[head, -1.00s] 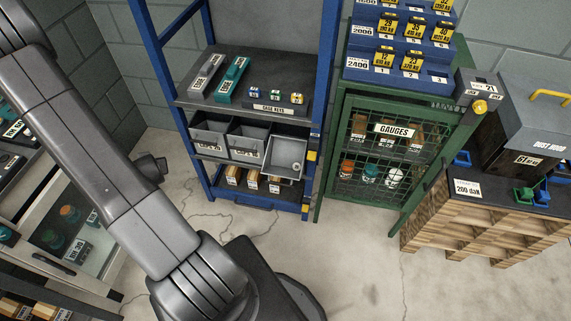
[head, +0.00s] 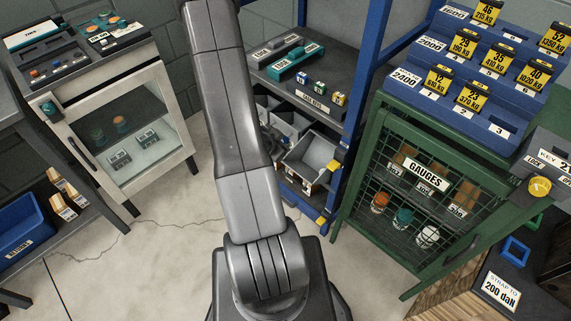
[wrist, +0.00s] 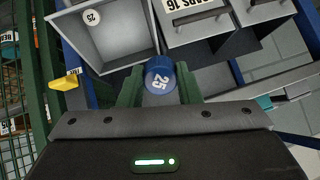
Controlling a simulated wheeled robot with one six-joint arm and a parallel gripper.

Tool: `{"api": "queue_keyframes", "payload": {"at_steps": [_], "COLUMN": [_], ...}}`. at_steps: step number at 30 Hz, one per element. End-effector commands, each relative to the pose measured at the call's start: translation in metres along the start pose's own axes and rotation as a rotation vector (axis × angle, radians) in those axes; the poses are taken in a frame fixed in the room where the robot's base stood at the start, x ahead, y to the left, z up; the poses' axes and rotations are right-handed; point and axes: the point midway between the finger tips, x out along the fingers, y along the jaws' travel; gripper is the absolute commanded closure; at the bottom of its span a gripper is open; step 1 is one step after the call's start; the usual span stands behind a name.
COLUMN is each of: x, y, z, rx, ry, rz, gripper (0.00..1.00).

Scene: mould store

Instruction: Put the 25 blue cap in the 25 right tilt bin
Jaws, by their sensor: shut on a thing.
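The blue cap (wrist: 160,78), marked 25, is held between the green fingers of my gripper (wrist: 160,88) in the wrist view. The right tilt bin (wrist: 118,62) is a grey open box at the upper left there, tipped open, with a round 25 tag on its inner wall. The cap is beside that bin's near right corner, outside its opening; I cannot tell the height between them. In the head view the right tilt bin (head: 314,152) hangs tipped out on the blue rack, and my arm hides the gripper and the cap.
A neighbouring grey bin (wrist: 205,28) carries a CAPS 16 label. A yellow tab (wrist: 66,82) sticks out beside the right bin. The blue rack's post (head: 357,95) and the green gauge cabinet (head: 424,185) stand close on the right. Case keys (head: 320,89) lie on the shelf above.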

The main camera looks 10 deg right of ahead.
Motion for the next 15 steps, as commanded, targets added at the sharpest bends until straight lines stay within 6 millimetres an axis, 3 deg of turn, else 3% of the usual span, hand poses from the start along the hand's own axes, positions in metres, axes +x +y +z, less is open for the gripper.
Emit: {"api": "queue_keyframes", "payload": {"at_steps": [1, 6, 15], "x": [0.008, 0.011, 0.015], "y": [0.009, 0.029, 0.037], "z": [0.01, 0.024, 0.03], "rx": [0.038, 0.135, 0.183], "ry": [0.015, 0.049, 0.067], "rz": [0.038, 0.143, 0.192], "gripper": [0.9, 0.9, 0.9]}}
